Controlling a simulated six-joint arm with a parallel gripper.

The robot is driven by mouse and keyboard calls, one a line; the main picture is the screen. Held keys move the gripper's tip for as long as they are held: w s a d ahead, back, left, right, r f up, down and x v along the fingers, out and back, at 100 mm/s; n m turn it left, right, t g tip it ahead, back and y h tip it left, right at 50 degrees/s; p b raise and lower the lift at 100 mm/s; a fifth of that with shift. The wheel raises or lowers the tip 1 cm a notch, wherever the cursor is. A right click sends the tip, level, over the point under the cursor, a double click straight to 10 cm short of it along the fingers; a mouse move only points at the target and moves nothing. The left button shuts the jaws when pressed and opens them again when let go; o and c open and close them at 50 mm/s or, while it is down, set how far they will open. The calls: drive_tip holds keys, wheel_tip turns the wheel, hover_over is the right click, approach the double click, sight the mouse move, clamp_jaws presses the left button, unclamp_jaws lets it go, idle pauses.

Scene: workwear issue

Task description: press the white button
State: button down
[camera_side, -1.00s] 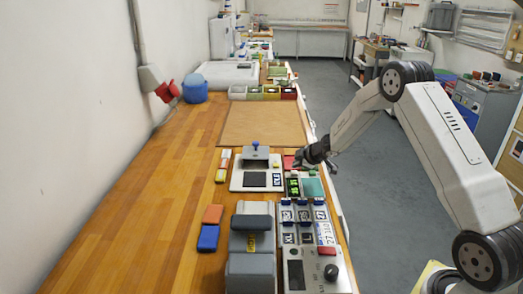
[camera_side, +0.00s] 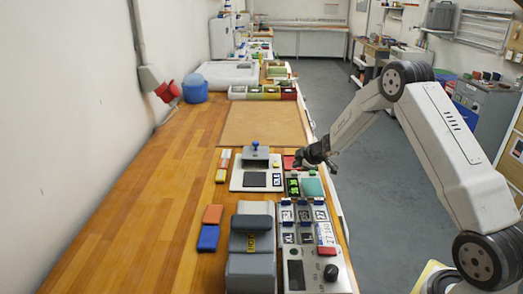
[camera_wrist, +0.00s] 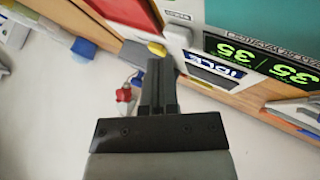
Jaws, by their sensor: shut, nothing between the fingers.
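My gripper (camera_side: 301,160) is shut and empty. In the side view it hangs low over the back of the small panel with the green-lit display (camera_side: 293,186), close to a red patch (camera_side: 289,161). In the wrist view the closed fingers (camera_wrist: 159,62) point at the panel. A pale rounded piece (camera_wrist: 178,36), perhaps the white button, shows just beyond the fingertips. A yellow piece (camera_wrist: 157,48) is beside it. I cannot tell whether the fingertips touch anything. No white button is clear in the side view.
A white press-like unit with a blue knob (camera_side: 255,143) stands left of the panel. A teal pad (camera_side: 312,187) lies to its right. A grey machine (camera_side: 251,262) and a control panel with a black knob (camera_side: 331,273) are in front. The wooden bench (camera_side: 150,200) is clear on the left.

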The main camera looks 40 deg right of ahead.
sight(296, 173)
drive_tip(key=shift+f, duration=0.9)
idle(1.4)
drive_tip(key=shift+r, duration=0.85)
drive_tip(key=shift+r, duration=0.1)
drive_tip(key=shift+r, duration=2.45)
drive_tip(key=shift+a, duration=0.15)
drive_tip(key=s+a+r+m+g+h, duration=0.15)
drive_tip(key=s+a+r+m, duration=0.25)
drive_tip(key=s+a, duration=0.45)
drive_tip(key=s+a+m+g, duration=0.1)
drive_tip(key=s+a, duration=0.4)
drive_tip(key=s, duration=0.1)
drive_tip(key=s+a+f+m+g+y, duration=0.1)
drive_tip(key=s+a+m+g, duration=0.1)
drive_tip(key=s+a, duration=0.3)
drive_tip(key=s+a+m+g+y, duration=0.1)
drive_tip(key=s+a, duration=0.3)
drive_tip(key=s, duration=0.4)
drive_tip(key=shift+s+a+f+g, duration=0.3)
drive_tip(key=shift+a+f+g, duration=0.1)
drive_tip(key=shift+g, duration=0.15)
